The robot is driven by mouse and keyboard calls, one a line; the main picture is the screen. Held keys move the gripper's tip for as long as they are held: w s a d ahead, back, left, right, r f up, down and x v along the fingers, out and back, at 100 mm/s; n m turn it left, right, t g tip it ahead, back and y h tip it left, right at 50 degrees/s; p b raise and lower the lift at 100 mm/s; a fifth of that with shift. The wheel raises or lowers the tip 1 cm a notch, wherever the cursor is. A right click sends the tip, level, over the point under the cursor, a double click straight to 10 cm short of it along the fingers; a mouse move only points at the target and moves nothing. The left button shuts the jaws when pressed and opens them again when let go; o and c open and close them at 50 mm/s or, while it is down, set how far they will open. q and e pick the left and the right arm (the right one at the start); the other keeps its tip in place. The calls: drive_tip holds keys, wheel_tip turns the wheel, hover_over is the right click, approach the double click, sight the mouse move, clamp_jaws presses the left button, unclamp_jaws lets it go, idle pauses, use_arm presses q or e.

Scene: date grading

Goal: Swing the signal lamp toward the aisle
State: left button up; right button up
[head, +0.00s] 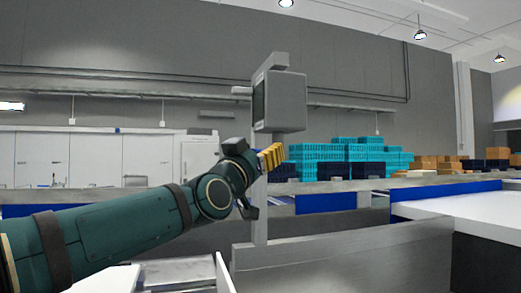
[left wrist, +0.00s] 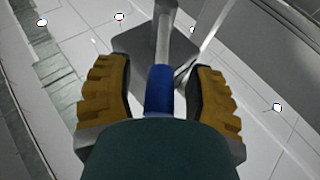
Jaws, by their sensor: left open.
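A grey box-shaped head (head: 286,101) stands on an upright grey post (head: 259,225) in the head view. I cannot tell whether it is the signal lamp; no lit face shows. My left gripper (head: 271,158), with yellow finger pads, is just below this head, in front of the post. In the left wrist view my left gripper (left wrist: 158,98) is open. Its pads stand on both sides of a blue sleeve (left wrist: 159,90) on a grey rod (left wrist: 166,35), with a gap at each side. A grey plate-like shape lies beyond. My right gripper is not in view.
A metal panel (head: 345,252) stands around the post's foot. Turquoise crates (head: 365,150) and brown boxes (head: 435,161) stand on a shelf behind. A white table (head: 470,210) is at the right. The air left of the head is clear apart from a short stub.

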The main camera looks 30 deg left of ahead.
use_arm(q)
drive_tip(key=shift+w, duration=0.15)
clamp_jaws()
idle(0.4)
